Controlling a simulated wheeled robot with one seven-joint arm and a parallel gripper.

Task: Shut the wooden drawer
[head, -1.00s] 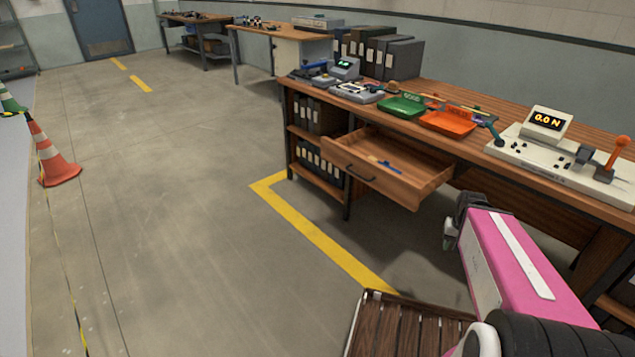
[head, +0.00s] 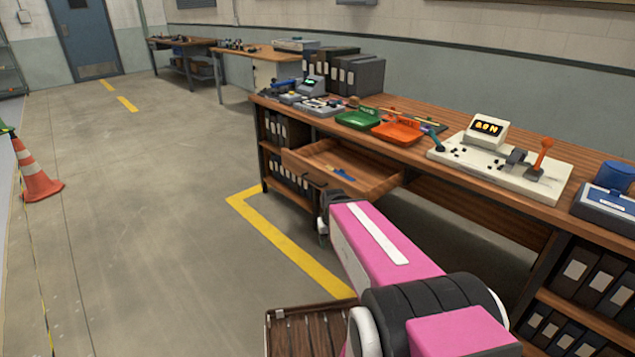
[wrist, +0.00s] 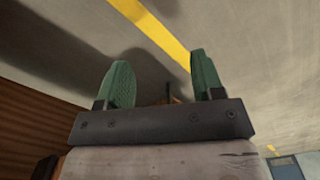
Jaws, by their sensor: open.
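The wooden drawer (head: 302,172) stands pulled out from under the workbench in the head view. A blue item (head: 343,174) lies inside it. My gripper (head: 323,222) is low in front of the drawer's front panel, with the arm covering part of that panel. Whether the gripper touches the drawer cannot be told.
A yellow floor line (head: 290,243) runs in front. An orange cone (head: 36,172) stands far left. The floor between is clear.

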